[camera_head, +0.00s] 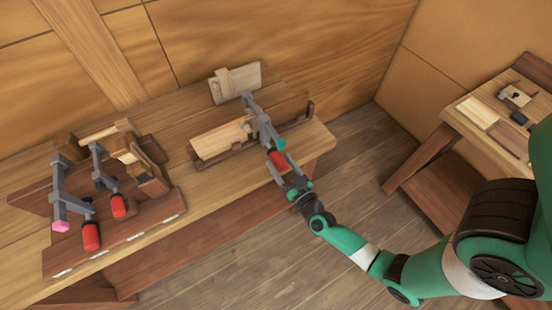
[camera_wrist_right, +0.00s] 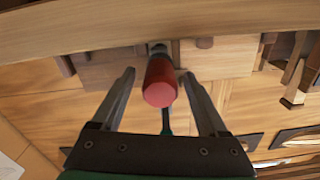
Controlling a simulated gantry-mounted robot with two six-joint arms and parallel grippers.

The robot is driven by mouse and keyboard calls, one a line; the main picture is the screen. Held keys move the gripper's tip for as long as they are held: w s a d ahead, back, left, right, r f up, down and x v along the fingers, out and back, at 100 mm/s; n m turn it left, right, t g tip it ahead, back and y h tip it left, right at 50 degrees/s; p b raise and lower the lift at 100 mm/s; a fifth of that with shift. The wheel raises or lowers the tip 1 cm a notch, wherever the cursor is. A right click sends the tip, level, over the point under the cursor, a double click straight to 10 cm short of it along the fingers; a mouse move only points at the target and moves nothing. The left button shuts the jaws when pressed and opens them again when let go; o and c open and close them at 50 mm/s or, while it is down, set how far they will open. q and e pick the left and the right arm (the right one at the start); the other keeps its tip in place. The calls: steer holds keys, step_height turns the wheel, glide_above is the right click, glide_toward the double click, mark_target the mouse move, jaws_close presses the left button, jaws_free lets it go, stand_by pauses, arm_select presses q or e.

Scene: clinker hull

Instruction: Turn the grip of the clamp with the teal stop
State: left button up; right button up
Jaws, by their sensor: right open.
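The clamp with the teal stop (camera_head: 281,144) has a grey bar (camera_head: 262,118) and a red grip (camera_head: 277,160). It sits over the pale plank at the bench's front edge, with its grip sticking out towards me. My right gripper (camera_head: 295,184) is open at the grip's near end. In the right wrist view the red grip (camera_wrist_right: 160,82) points at the camera between the two spread fingers of the right gripper (camera_wrist_right: 158,77), with a gap on each side. My left gripper is not in view.
The workbench (camera_head: 205,192) carries a board with two more red-gripped clamps (camera_head: 90,236) (camera_head: 118,206), one with a pink stop (camera_head: 61,225). A pale block (camera_head: 236,83) stands behind the clamp. A side table (camera_head: 470,125) with small parts is at right. Open floor lies between.

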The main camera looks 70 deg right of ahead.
mark_target(276, 158)
steer(key=x, duration=0.3)
steer(key=shift+w, duration=0.1)
jaws_close()
